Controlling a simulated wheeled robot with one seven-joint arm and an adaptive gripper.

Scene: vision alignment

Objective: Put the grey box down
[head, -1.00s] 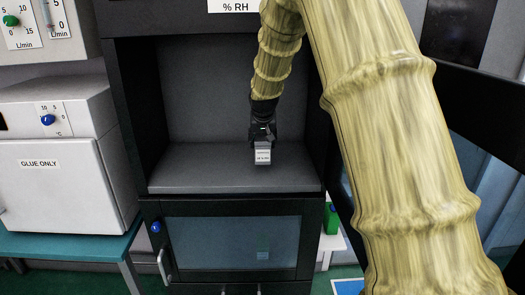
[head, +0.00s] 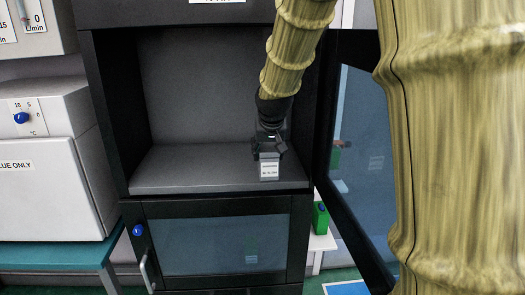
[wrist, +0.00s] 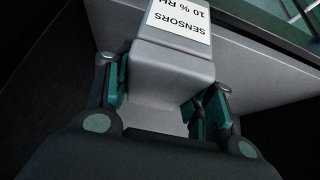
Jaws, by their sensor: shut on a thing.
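The grey box (head: 269,171), with a white label, is in the open upper compartment of the black cabinet. In the head view it appears low over the right part of the grey shelf (head: 190,172), near its front edge. I cannot tell if its underside touches the shelf.
The left part of the shelf is empty. The cabinet's glass door (head: 362,150) hangs open at the right, close to my arm. Below is a closed glass-fronted compartment (head: 218,245). A white "GLUE ONLY" unit (head: 40,190) stands at the left on a teal table.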

